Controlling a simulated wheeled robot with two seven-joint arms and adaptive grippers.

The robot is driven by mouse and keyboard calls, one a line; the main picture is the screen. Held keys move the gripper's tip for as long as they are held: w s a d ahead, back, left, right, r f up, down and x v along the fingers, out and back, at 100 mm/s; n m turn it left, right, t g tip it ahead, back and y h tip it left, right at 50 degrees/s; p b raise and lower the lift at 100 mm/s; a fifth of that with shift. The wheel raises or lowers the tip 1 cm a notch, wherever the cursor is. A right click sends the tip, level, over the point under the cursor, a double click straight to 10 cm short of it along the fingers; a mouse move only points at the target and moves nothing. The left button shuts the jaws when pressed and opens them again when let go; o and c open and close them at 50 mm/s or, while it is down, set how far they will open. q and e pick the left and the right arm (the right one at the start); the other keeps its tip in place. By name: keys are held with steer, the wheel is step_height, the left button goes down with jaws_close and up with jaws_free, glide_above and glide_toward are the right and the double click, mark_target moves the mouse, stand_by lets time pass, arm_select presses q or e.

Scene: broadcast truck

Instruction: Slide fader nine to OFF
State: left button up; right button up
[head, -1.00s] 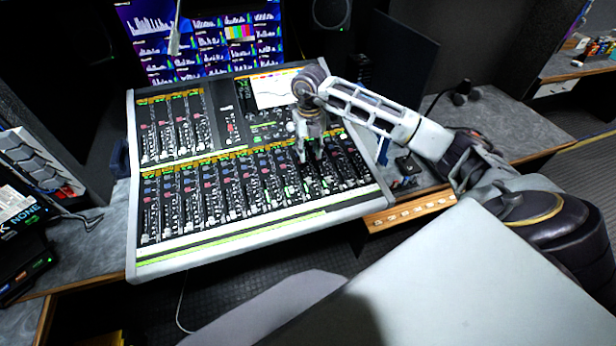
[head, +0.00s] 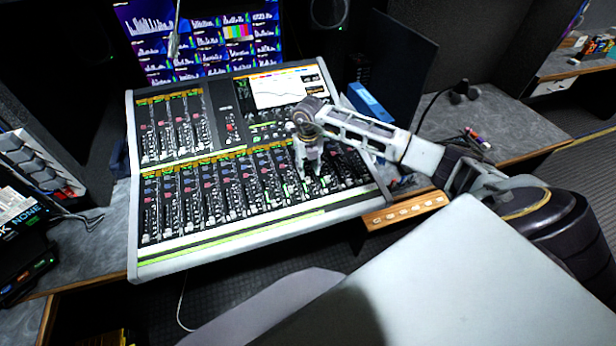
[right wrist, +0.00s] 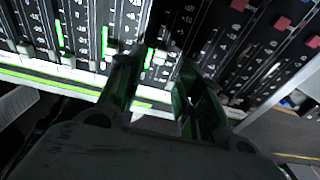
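The mixing console (head: 235,238) fills the middle of the head view, with a lower row of fader strips along its front. My right gripper (head: 312,176) points down over the right part of that row. In the right wrist view its two dark fingers (right wrist: 156,72) stand apart, with a fader strip showing green light between and beyond them. Pale fader caps sit near the lower ends of several strips. I cannot read channel numbers, so I cannot tell which fader is nine. Contact with a cap is unclear. My left gripper is not in view.
Neighbouring strips lie close on both sides of the fingers. Monitors (head: 205,40) stand behind the console. A wooden strip with buttons (head: 405,211) is at its right front. A dark panel (head: 402,60) rises behind my right arm. A desk (head: 510,120) lies to the right.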

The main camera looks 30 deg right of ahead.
mark_target(308, 180)
steer(key=shift+f+p, duration=0.3)
steer(key=shift+f, duration=2.5)
jaws_close()
